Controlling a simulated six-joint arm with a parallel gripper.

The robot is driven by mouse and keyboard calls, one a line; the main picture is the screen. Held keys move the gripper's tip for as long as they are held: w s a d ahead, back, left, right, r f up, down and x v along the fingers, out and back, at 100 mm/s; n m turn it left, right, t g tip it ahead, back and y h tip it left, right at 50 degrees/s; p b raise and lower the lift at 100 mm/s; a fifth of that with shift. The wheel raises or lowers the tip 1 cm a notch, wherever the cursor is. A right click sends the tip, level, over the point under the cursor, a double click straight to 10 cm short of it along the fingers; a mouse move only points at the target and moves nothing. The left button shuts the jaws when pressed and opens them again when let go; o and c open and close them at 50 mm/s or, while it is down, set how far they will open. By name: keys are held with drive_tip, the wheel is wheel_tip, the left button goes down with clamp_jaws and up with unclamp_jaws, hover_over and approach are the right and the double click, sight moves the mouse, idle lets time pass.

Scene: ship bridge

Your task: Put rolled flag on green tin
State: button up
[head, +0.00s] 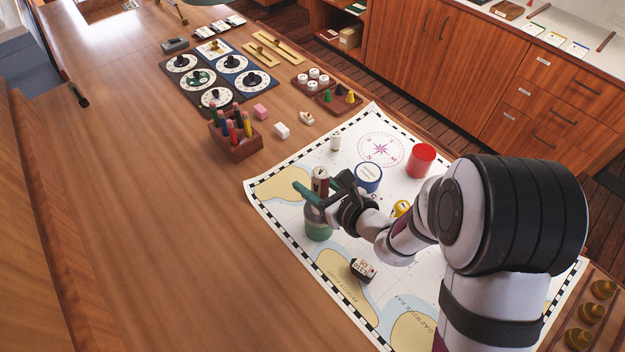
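The rolled flag (320,181), a small upright roll with a dark red-brown body and a pale top, stands between the fingers of my gripper (317,193). My gripper appears shut on it, reaching in from the right. The green tin (318,230) stands on the chart directly below, its upper part partly covered by my fingers. The roll is over the tin's top in this view. I cannot tell whether its lower end touches the lid, as the fingers hide that spot.
On the chart (290,215) stand a blue-banded tin (368,177), a red tin (420,160), a small white roll (336,141), a yellow item (401,208) partly behind my arm, and a dark labelled block (363,270). A pencil box (236,148) stands left.

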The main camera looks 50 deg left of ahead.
drive_tip(key=o, duration=0.4)
drive_tip(key=shift+c, duration=0.2)
drive_tip(key=s+d+r+n+g, duration=0.1)
drive_tip(key=s+d+r+n, duration=0.15)
drive_tip(key=d, duration=0.35)
drive_tip(key=s+d+r+n+g+h, duration=0.1)
drive_tip(key=d+r+n, duration=0.1)
drive_tip(key=d+r, duration=0.25)
drive_tip(key=s+d+r+n+g, duration=0.1)
drive_tip(key=s+d+r+n, duration=0.15)
drive_tip(key=d, duration=0.35)
drive_tip(key=s+d+n+h, duration=0.1)
drive_tip(key=d+n+h, duration=0.1)
drive_tip(key=d, duration=0.5)
drive_tip(key=s+d+n+t+h, duration=0.1)
drive_tip(key=s+d+n+h, duration=0.1)
drive_tip(key=d+h, duration=0.3)
drive_tip(key=s+d+n+t+h, duration=0.1)
drive_tip(key=d+n+h, duration=0.1)
drive_tip(key=d, duration=0.8)
drive_tip(key=shift+s+d+f+h, duration=0.2)
drive_tip(key=shift+s+d+h, duration=0.15)
drive_tip(key=shift+h, duration=0.55)
